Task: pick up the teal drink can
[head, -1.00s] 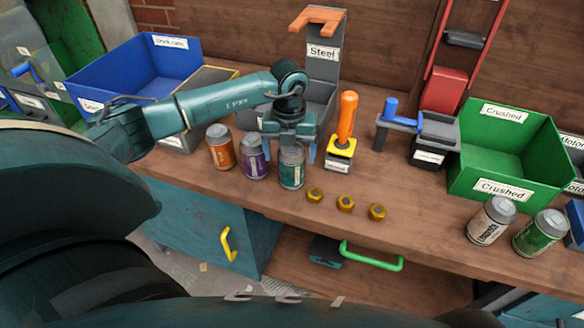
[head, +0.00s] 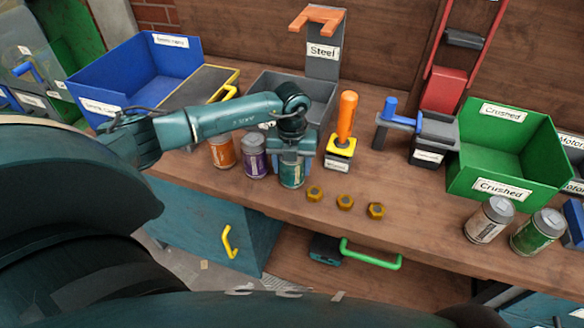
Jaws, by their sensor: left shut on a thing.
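The teal drink can (head: 291,175) stands upright on the wooden bench, to the right of the purple can. My left gripper (head: 291,163) has come down over it from above. Its fingers are shut on the can's upper part, one on each side, and hide the can's top. The can appears to rest on the bench still. My right gripper does not show.
An orange can (head: 222,150) and a purple can (head: 254,160) stand close on the left. Several brass nuts, one of them here (head: 314,193), lie at the right. An orange-handled joystick (head: 345,125) stands behind right. A grey Steel bin (head: 322,90) is behind.

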